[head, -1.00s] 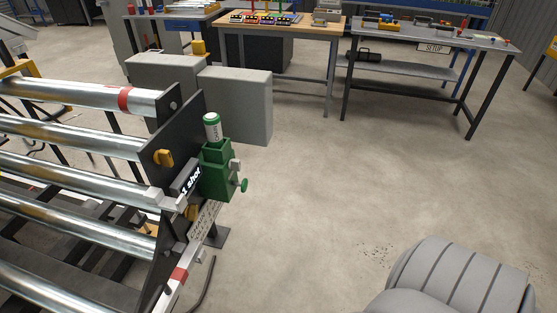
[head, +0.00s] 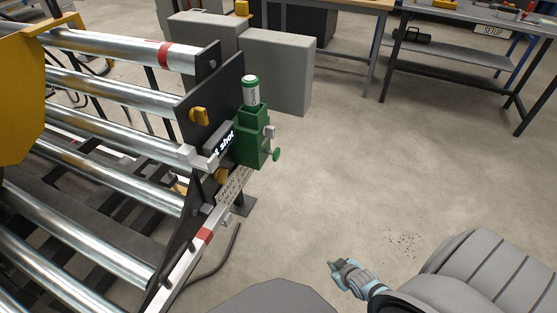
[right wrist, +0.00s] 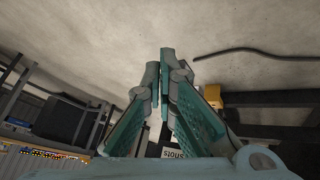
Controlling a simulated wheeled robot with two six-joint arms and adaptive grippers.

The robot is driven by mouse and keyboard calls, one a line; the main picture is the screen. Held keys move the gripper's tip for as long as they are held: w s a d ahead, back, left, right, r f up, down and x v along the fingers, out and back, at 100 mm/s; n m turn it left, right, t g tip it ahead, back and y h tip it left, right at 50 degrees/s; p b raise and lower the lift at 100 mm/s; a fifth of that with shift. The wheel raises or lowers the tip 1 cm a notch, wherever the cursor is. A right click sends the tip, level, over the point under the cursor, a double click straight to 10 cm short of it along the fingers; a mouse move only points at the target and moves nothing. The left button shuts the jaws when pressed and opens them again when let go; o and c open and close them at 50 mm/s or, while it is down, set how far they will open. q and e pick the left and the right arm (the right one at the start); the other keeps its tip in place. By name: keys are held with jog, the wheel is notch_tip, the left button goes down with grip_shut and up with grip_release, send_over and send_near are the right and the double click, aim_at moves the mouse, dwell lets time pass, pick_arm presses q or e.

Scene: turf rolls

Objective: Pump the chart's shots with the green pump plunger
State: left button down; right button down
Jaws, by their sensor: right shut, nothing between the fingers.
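The green pump (head: 251,138) is mounted at the end of the roller frame, left of centre in the head view. Its plunger (head: 251,92) stands upright on top, with a green cap and a white labelled body. A small black display (head: 223,141) beside the pump reads a shot count; its first digit is hard to read. A pale plate with writing (head: 233,186), perhaps the chart, lies below the pump; its text is too small to read. My right gripper (head: 335,265) is shut and empty, low and to the right of the pump, apart from it. Its closed fingers (right wrist: 166,60) fill the right wrist view. My left gripper does not show.
The roller frame (head: 110,101) with steel rollers fills the left side. Grey cabinets (head: 278,70) stand behind the pump. Workbenches (head: 470,50) are at the back. A dark hose (head: 219,258) lies on the floor. Open floor lies right of the pump.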

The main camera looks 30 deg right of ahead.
aim_at(277, 154)
jog(key=w+d+r+n+t+b, duration=0.1)
jog(key=w+d+r+t+b, duration=0.1)
jog(key=w+r, duration=0.9)
jog(key=w+d+r+n+t+b, duration=0.1)
jog(key=w+d+r+t, duration=0.4)
jog(key=w+r, duration=0.6)
jog(key=shift+w+r+n+t+b, duration=0.4)
jog(key=shift+r+t+b, duration=0.1)
jog(key=shift+r+b, duration=0.1)
jog(key=w+a+b, duration=0.2)
jog(key=w+a, duration=0.3)
jog(key=w, duration=0.2)
jog(key=shift+w+a, duration=0.1)
jog(key=shift+w, duration=0.1)
jog(key=shift+w+a, duration=0.2)
jog(key=shift+w, duration=0.15)
